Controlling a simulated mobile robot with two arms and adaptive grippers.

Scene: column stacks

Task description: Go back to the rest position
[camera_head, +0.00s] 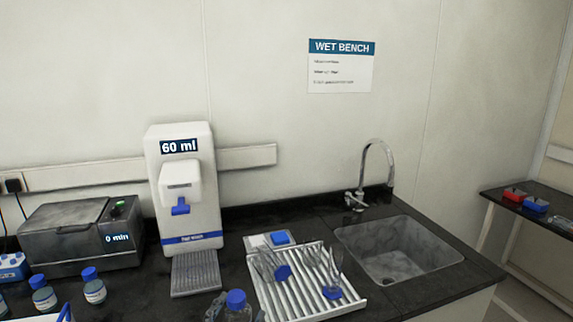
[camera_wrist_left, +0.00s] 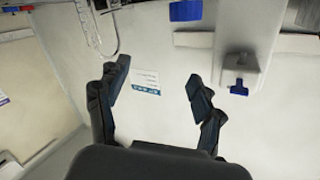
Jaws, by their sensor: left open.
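My left gripper (camera_head: 238,307) shows at the bottom edge of the head view, only its dark fingertips in sight. In the left wrist view the gripper (camera_wrist_left: 158,73) is open, its fingers spread, with nothing between them but the wall behind. A bottle with a blue cap (camera_head: 237,299) appears between the fingertips in the head view, cut off by the frame; I cannot tell how far it is from them. My right gripper is not in view.
A drying rack (camera_head: 306,287) with blue-ended glassware lies before the sink (camera_head: 397,249) and tap (camera_head: 378,150). The dispenser (camera_head: 185,190) reads 60 ml, the grey machine (camera_head: 82,233) 0 min. Blue-capped bottles (camera_head: 94,288) stand at left. A side table (camera_head: 545,207) stands right.

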